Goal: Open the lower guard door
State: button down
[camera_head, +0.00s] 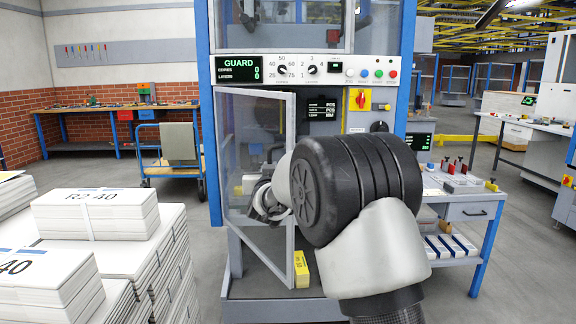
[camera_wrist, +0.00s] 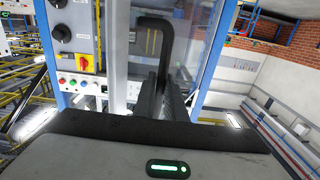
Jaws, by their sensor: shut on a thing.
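The lower guard door (camera_head: 291,130) is a clear panel in a light grey frame on the blue machine. It stands partly open, hinged at its left side, with its free edge swung out toward me. My gripper (camera_head: 262,200) is at the door, partly hidden behind my black wrist joint. In the wrist view, a black bar handle (camera_wrist: 168,24) runs down the clear panel, and my gripper (camera_wrist: 165,92) is shut on its lower part. The exact contact of the fingers on the handle is dark and hard to make out.
The control panel (camera_head: 300,68) with its GUARD display is above the door. A small worktable (camera_head: 470,208) is at the right. Floor between stacks and machine is clear.

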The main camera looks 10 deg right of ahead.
jog(key=shift+s+a+r+m+h+p, duration=0.1)
jog(key=shift+s+a+m+h+p, duration=0.2)
jog(key=shift+a, duration=0.65)
jog(key=shift+s+a+m+h+p, duration=0.1)
jog(key=shift+s+a+h, duration=0.25)
jog(key=shift+a, duration=0.55)
jog(key=c, duration=1.8)
grip_release()
jog(key=shift+s, duration=0.1)
jog(key=s+a, duration=0.1)
jog(key=s, duration=0.4)
jog(key=s+a+p, duration=0.1)
jog(key=s, duration=1.1)
jog(key=shift+a+p, duration=0.35)
jog(key=shift+a, duration=0.05)
